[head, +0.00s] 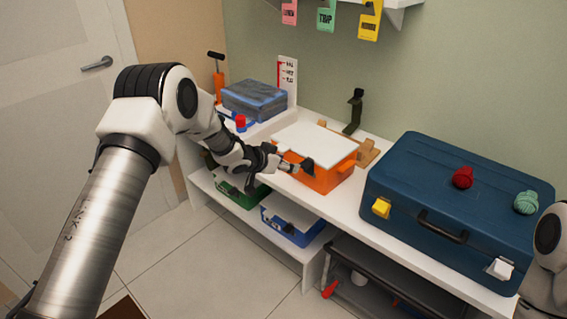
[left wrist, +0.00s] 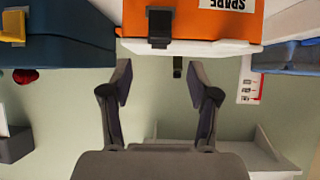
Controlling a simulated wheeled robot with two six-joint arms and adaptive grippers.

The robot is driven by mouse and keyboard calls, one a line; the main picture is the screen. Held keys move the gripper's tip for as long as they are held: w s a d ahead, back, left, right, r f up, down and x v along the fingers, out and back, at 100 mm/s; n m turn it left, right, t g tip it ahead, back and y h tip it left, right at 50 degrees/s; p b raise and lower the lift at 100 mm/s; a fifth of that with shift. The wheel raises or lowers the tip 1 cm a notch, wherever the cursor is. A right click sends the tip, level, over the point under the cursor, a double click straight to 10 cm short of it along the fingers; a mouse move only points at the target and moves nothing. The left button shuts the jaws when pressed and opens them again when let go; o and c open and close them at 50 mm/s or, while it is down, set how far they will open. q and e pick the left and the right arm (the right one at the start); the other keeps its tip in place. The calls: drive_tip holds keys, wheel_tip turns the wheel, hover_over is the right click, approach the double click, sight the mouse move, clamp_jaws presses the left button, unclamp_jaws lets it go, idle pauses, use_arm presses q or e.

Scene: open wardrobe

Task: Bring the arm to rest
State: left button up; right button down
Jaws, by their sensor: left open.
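My left gripper (head: 287,165) is at the front left of the orange box (head: 338,175), close to its front face. In the left wrist view the gripper's two fingers (left wrist: 160,82) stand apart with nothing between them. The orange box (left wrist: 205,28) appears upside down beyond the fingertips there, with a dark latch and a label reading "SPARE". The box has a white lid (head: 314,143), which lies on top. I cannot tell whether a finger touches the box. Part of my right arm shows at the right edge, but its gripper does not.
A blue suitcase (head: 400,180) carrying red yarn (head: 463,177) and green yarn (head: 526,202) stands right of the box. A blue-grey folded bundle (head: 255,98) lies left. Green (head: 238,194) and blue (head: 290,228) bins sit on the lower shelf. Floor in front is clear.

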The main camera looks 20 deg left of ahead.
use_arm(q)
drive_tip(key=shift+s+a+r, duration=0.2)
drive_tip(key=shift+s+r, duration=0.05)
drive_tip(key=shift+s, duration=0.2)
drive_tip(key=s+d+f+n+g, duration=0.1)
drive_tip(key=s+d+f+g, duration=0.2)
drive_tip(key=s+f, duration=0.7)
drive_tip(key=s+d+f+n+g, duration=0.2)
drive_tip(key=s+d+f, duration=0.1)
drive_tip(key=s+f, duration=0.8)
drive_tip(key=s+a+n+g+y, duration=0.1)
drive_tip(key=s+a+g+y, duration=0.1)
drive_tip(key=s, duration=1.2)
drive_tip(key=s+a+f+n+g+y, duration=0.1)
drive_tip(key=s+a+g+y, duration=0.1)
drive_tip(key=s, duration=1.1)
drive_tip(key=shift+s+a+f+g+y, duration=0.2)
drive_tip(key=shift+s+g+y, duration=0.15)
drive_tip(key=shift+g, duration=0.35)
